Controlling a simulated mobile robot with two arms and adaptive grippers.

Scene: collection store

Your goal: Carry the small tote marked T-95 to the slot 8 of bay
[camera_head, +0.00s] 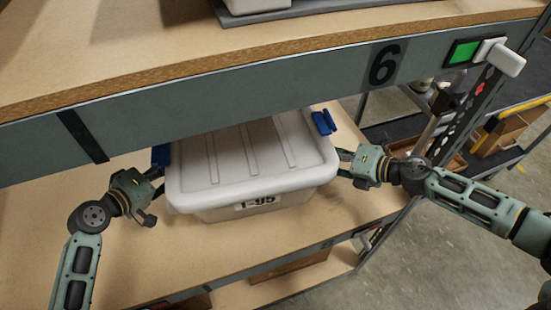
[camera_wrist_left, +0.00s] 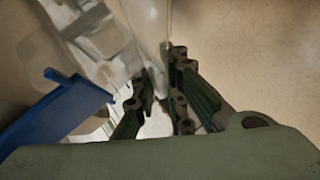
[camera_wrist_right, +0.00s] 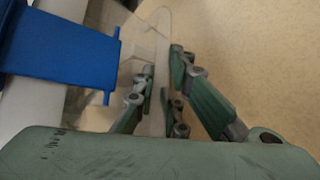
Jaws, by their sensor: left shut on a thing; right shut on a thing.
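The white lidded tote (camera_head: 250,165) marked T-95 is over the wooden shelf board (camera_head: 120,260), partly under the shelf edge above. I cannot tell whether it rests on the board. Its label faces me. It has blue latches at both ends, the right one (camera_head: 323,122) clearest. My left gripper (camera_head: 157,172) is shut on the tote's left end; in the left wrist view its fingers (camera_wrist_left: 160,92) close on a pale rim beside a blue latch (camera_wrist_left: 60,110). My right gripper (camera_head: 344,163) is shut on the right end, its fingers (camera_wrist_right: 160,88) on the rim there.
The grey shelf beam (camera_head: 250,95) marked 6 crosses just above the tote, with a green panel (camera_head: 463,52) at its right. Another tote (camera_head: 255,5) stands on that upper shelf. A rack post (camera_head: 440,130) stands to the right. Board is bare in front left.

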